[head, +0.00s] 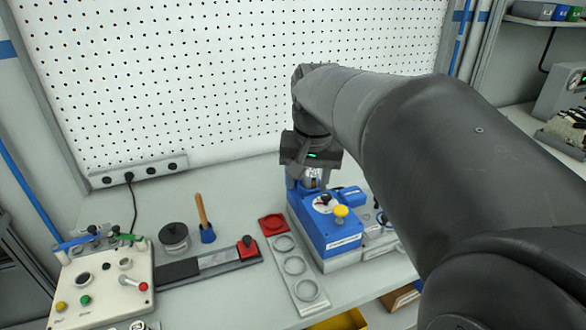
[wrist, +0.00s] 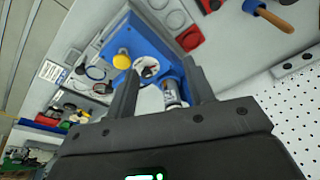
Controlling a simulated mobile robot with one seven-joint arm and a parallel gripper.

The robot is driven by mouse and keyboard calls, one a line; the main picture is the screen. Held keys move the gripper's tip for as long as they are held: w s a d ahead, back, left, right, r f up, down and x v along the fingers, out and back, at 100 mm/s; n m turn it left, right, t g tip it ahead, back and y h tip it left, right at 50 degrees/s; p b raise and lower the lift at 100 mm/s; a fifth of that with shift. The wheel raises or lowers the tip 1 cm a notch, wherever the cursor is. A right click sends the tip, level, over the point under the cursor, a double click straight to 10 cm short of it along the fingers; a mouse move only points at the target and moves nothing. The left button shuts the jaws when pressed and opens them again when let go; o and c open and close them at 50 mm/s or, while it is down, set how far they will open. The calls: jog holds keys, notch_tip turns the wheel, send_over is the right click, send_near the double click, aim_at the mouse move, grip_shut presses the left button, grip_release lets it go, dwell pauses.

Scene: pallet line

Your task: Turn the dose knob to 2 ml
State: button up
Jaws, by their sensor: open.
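The blue dosing device (head: 328,228) stands on the bench, with a white dial (head: 322,207) on its top. A small dark dose knob (head: 325,200) sits at the dial; its setting is too small to read. In the wrist view the dial (wrist: 147,67) lies near the fingertips, partly behind a finger. A yellow knob (head: 341,211) stands in front of the dial. My gripper (head: 306,184) is open above the device's back end, and its two fingers also show in the wrist view (wrist: 163,75). A clear and grey cylinder (wrist: 171,92) shows between the fingers; I cannot tell whether they touch it.
A pale strip with round recesses (head: 296,266) and a red square (head: 272,224) lies left of the device. Further left are a rail with a red block (head: 247,247), a wooden-handled tool (head: 203,215), a dark-lidded pot (head: 174,237) and a control box (head: 100,283). A perforated wall (head: 230,80) stands behind.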

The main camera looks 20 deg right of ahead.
aim_at(326, 195)
jog(key=w+d+f+m+g, duration=0.2)
jog(key=w+d+m, duration=0.2)
jog(key=w+d, duration=0.55)
jog(key=f, duration=1.1)
jog(key=shift+s+d, duration=0.2)
jog(key=shift+s, duration=0.1)
jog(key=c, duration=1)
jog(key=m, duration=0.4)
jog(key=shift+m, duration=2.3)
